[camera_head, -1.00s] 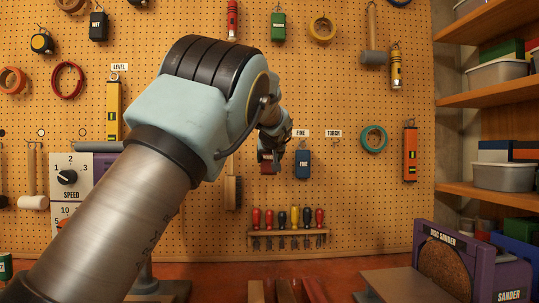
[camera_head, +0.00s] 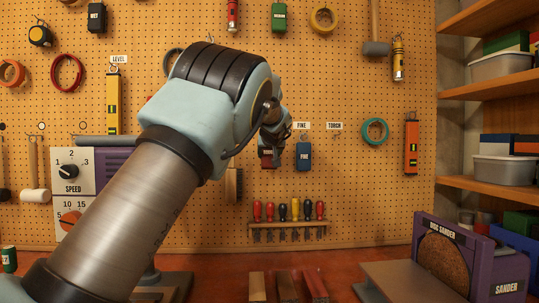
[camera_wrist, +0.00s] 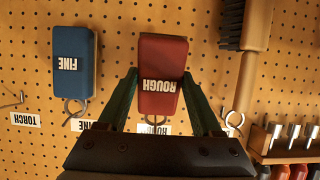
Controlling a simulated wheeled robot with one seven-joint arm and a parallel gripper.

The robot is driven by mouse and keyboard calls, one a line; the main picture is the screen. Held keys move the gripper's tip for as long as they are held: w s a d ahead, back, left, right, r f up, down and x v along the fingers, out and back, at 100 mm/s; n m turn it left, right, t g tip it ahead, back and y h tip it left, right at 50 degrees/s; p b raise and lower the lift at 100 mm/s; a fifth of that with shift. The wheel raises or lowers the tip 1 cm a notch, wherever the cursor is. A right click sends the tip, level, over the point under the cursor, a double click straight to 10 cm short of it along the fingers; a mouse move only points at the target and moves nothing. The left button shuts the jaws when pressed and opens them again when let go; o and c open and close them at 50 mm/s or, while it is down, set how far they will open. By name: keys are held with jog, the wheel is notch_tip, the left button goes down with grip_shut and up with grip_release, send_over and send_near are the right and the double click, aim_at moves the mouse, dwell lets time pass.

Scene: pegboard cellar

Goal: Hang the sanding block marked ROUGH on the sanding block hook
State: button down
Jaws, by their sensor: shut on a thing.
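The red sanding block marked ROUGH (camera_wrist: 162,60) is held between the two green fingers of my gripper (camera_wrist: 160,82) in the wrist view, where its lettering appears upside down. A metal ring shows at its lower end in that view. I cannot tell whether the ring touches a hook.
The blue block marked FINE (camera_wrist: 75,62) hangs close beside the red one, under its FINE label (camera_head: 302,126). A brush (camera_wrist: 250,60) hangs on the other side. A rack of screwdrivers (camera_head: 288,223) sits below. The TORCH hook (camera_head: 336,136) is empty.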

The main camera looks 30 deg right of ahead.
grip_release()
dwell(0.3)
jog(key=b+v, duration=0.5)
jog(key=v, duration=0.5)
jog(key=shift+s+a+r, duration=0.15)
jog(key=shift+s+r, duration=0.05)
jog(key=shift+s, duration=0.1)
